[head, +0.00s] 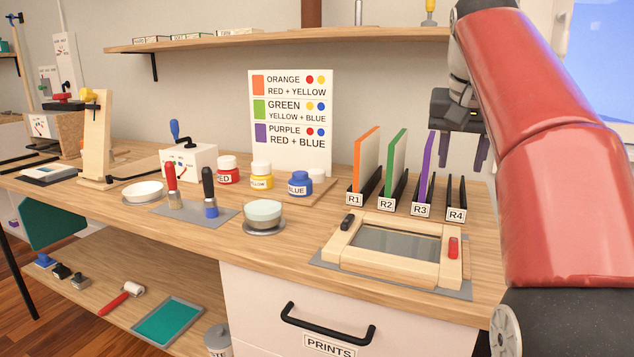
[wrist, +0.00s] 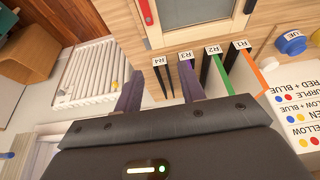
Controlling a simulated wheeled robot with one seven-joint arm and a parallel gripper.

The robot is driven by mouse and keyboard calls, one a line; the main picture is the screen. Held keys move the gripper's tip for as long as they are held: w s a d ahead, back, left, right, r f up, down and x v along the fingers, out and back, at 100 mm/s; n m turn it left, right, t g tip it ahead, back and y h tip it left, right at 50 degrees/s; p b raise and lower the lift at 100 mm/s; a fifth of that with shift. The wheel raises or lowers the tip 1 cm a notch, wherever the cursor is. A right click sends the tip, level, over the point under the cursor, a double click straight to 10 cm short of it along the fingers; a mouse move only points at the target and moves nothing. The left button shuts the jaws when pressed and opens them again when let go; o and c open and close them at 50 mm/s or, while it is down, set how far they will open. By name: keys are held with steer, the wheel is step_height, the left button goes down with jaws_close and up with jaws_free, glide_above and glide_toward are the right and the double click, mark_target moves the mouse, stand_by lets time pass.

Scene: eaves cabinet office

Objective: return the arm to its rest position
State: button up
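My gripper (head: 465,150) hangs at the end of my raised red arm (head: 545,130), fingers down, above the right end of the rack row. It is open, with two purple fingers spread apart and nothing visible between them; it also shows in the wrist view (wrist: 160,88). Below it is the empty slot R4 (head: 456,198). An orange panel (head: 366,158) stands in R1, a green panel (head: 396,160) in R2 and a purple panel (head: 427,165) in R3. In the wrist view, one finger overlaps the R3 area, so contact there cannot be told.
A wooden printing frame (head: 345,240) lies in front of the racks. A wall shelf (head: 280,38) runs behind. A white radiator (wrist: 92,75) shows in the wrist view.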

steer(key=s+a+f+n+y, duration=0.1)
steer(key=s+a+f, duration=0.3)
steer(key=s+f, duration=0.7)
steer(key=s+a+f+n+t, duration=0.1)
steer(key=s+a+f+n, duration=0.2)
steer(key=s+f, duration=0.8)
step_height(320, 180, down, 7)
steer(key=shift+a+f+n+y, duration=0.1)
steer(key=shift+a+n+y, duration=0.2)
steer(key=shift+a+y, duration=0.1)
